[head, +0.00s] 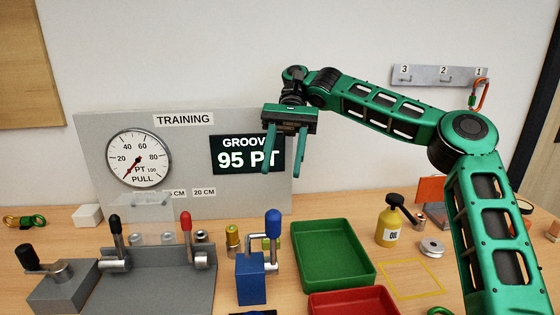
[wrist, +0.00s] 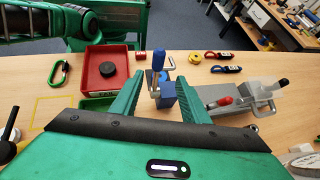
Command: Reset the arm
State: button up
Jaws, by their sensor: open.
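My green arm reaches in from the right in the head view. My gripper (head: 284,150) is open and empty, raised in front of the training board and above the bench, with its fingers pointing down. In the wrist view my gripper (wrist: 160,100) shows two green fingers apart. The blue block with the blue-knobbed lever (wrist: 165,92) appears between them, below on the bench. In the head view that blue block (head: 252,278) stands on the bench below my gripper. Nothing touches the fingers.
A green tray (head: 318,254) and a red tray (head: 355,303) lie right of the blue block. A grey lever fixture (head: 150,285) stands left. The training board (head: 95,150) is behind my gripper. A yellow oil bottle (head: 390,227) stands right, and a hook rail (head: 425,75) hangs on the wall.

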jog(key=s+d+f+m+t+h, duration=0.1)
jog(key=s+d+f+t, duration=0.15)
jog(key=f, duration=0.35)
jog(key=s+d+f+t+h, duration=0.1)
jog(key=s+d+f+h, duration=0.15)
jog(key=f, duration=0.35)
jog(key=s+d+f+m+t, duration=0.15)
jog(key=s+d, duration=0.35)
jog(key=d, duration=0.5)
jog(key=s+d+f+m+t, duration=0.15)
jog(key=s+d, duration=0.25)
jog(key=d, duration=0.6)
jog(key=s+d+f+t, duration=0.1)
jog(key=s+d, duration=0.2)
jog(key=s, duration=0.1)
jog(key=s+d+f+t, duration=0.1)
jog(key=s+d+t, duration=0.1)
jog(key=s+d, duration=0.2)
jog(key=s+d+f+t+y, duration=0.1)
jog(key=s+d+f, duration=0.1)
jog(key=s+d, duration=0.2)
jog(key=shift+s+f, duration=0.1)
jog(key=shift+s, duration=0.75)
